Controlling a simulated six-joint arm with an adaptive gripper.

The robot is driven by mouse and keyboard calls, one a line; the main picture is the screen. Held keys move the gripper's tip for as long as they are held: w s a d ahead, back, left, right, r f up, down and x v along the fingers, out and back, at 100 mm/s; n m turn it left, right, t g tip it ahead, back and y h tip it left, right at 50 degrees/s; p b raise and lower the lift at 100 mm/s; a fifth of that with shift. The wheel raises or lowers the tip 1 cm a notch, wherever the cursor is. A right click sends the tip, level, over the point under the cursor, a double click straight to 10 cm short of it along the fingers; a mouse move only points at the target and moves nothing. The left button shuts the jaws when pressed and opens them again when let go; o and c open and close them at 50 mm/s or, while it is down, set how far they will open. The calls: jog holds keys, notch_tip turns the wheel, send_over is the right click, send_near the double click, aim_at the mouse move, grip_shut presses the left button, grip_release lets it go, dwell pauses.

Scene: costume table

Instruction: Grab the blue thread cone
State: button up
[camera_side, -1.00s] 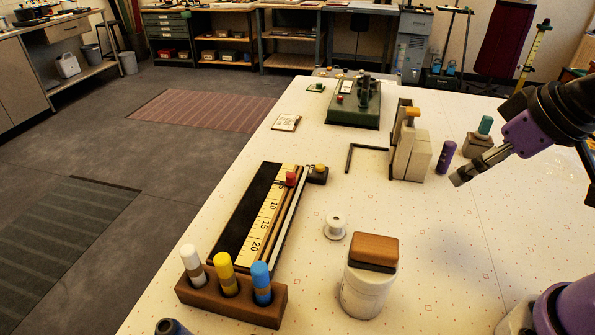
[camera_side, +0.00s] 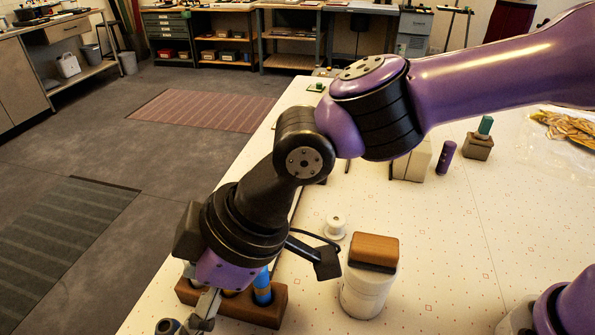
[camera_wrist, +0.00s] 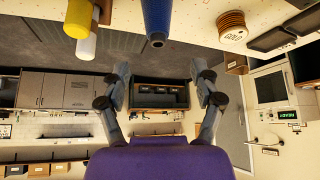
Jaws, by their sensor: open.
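The blue thread cone (camera_side: 171,326) is cut off by the bottom edge of the side view, near the table's front left. Its dark blue top with a hole shows there. In the wrist view the cone (camera_wrist: 157,18) appears inverted at the top centre, narrow end toward the picture's middle. My gripper (camera_side: 204,318) is low over the front of the table, just right of the cone in the side view. In the wrist view my gripper (camera_wrist: 160,72) is open, its fingers spread left and right with nothing between them. The cone lies beyond the fingertips.
A wooden holder (camera_side: 269,313) with a blue-capped stick (camera_side: 262,288) stands close behind my gripper; yellow (camera_wrist: 80,14) and white (camera_wrist: 79,45) ones show in the wrist view. A white canister with a brown lid (camera_side: 373,251) and a white spool (camera_side: 335,226) stand right.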

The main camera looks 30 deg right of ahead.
aim_at(167, 325)
jog(key=x, duration=0.8)
jog(key=shift+w+a+f, duration=0.15)
jog(key=shift+w+a, duration=0.1)
jog(key=shift+w, duration=0.05)
grip_shut()
